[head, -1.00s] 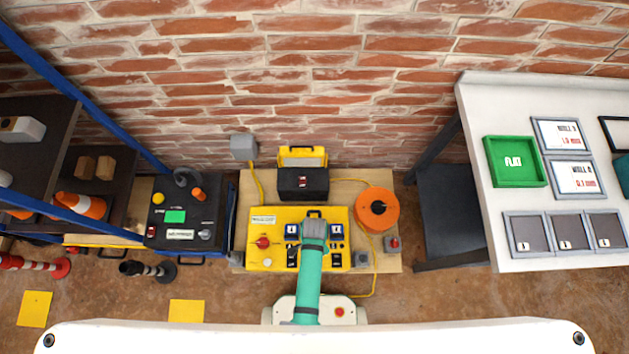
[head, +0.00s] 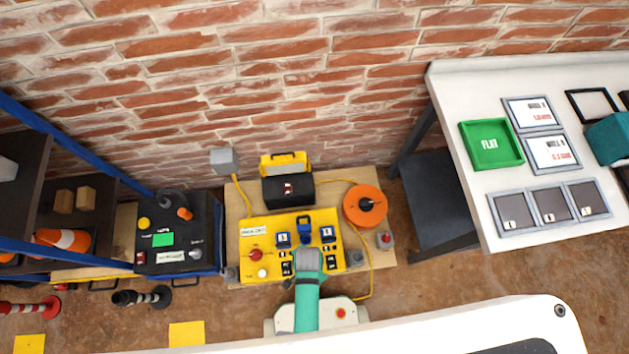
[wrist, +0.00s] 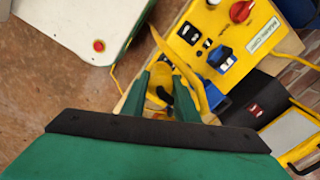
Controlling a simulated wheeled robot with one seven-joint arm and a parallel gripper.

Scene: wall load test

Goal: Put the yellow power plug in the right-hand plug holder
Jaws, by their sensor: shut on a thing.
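My gripper (head: 308,262) is over the front middle of the yellow panel (head: 270,221). In the wrist view, my gripper (wrist: 162,92) is shut on the yellow power plug (wrist: 154,101), which is partly hidden between the green fingers. A curved yellow strip, likely its cable, arches beside the fingers. The panel carries a left blue-and-white fitting (head: 284,240), a right one (head: 326,233) and a blue part (head: 304,225) between them. Dark fittings sit lower, with some at right (head: 332,259). Which is the right-hand plug holder is unclear. I cannot tell whether the plug touches the panel.
A red knob (head: 255,254) stands at the panel's left. A black box (head: 288,189) sits behind, an orange cable reel (head: 365,204) at right with a loose yellow cable. A dark case (head: 178,240) is left; a white table (head: 470,190) is right.

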